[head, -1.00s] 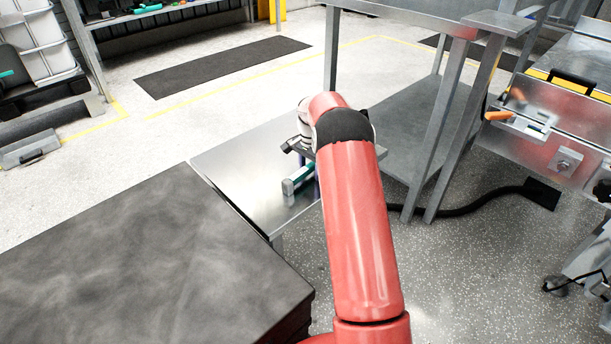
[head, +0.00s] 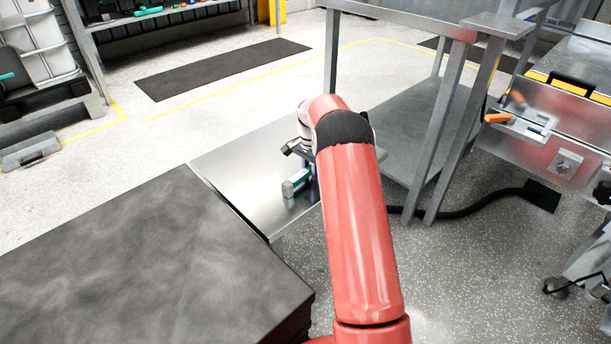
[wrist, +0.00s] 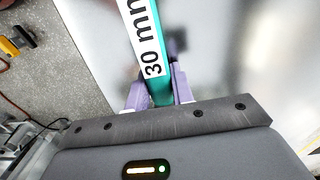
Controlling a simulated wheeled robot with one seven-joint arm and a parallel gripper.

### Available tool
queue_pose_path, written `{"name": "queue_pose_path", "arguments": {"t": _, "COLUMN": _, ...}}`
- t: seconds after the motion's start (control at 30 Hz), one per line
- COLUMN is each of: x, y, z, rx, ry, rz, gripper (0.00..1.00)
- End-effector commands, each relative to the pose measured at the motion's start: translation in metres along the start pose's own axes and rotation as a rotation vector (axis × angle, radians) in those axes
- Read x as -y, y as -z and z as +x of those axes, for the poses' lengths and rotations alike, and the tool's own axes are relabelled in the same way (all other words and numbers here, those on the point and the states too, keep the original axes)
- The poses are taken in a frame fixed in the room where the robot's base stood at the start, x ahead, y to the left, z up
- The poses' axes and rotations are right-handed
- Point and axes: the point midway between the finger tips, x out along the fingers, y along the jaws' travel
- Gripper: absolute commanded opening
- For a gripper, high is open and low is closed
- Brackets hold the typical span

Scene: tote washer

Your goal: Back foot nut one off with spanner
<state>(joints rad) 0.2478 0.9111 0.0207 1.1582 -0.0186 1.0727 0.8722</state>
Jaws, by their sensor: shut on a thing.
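The spanner (wrist: 150,45) has a teal handle with a white label reading "30 mm". In the wrist view it runs up from between the purple fingers of my gripper (wrist: 159,92) and out of the top of the picture. My gripper is shut on it. My arm hides most of the gripper there. I make out no back foot nut in either view.
The low steel table (head: 240,168) is otherwise bare where it shows. A dark-topped block (head: 130,260) stands in front of it to the left. A steel frame with upright legs (head: 447,130) stands to the right, with a steel machine (head: 560,130) beyond. A black cable (head: 470,210) crosses the floor.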

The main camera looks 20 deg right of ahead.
Motion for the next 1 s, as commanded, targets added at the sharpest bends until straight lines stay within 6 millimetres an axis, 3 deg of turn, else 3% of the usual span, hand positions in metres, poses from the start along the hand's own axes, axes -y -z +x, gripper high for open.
{"name": "queue_pose_path", "arguments": {"t": 0.47, "x": 0.000, "y": 0.000, "z": -0.002, "rx": -0.001, "ry": 0.001, "rz": 0.000, "gripper": 0.00}}
{"name": "queue_pose_path", "arguments": {"t": 1.0, "x": 0.000, "y": 0.000, "z": -0.028, "rx": -0.002, "ry": 0.002, "rz": 0.000, "gripper": 0.00}}
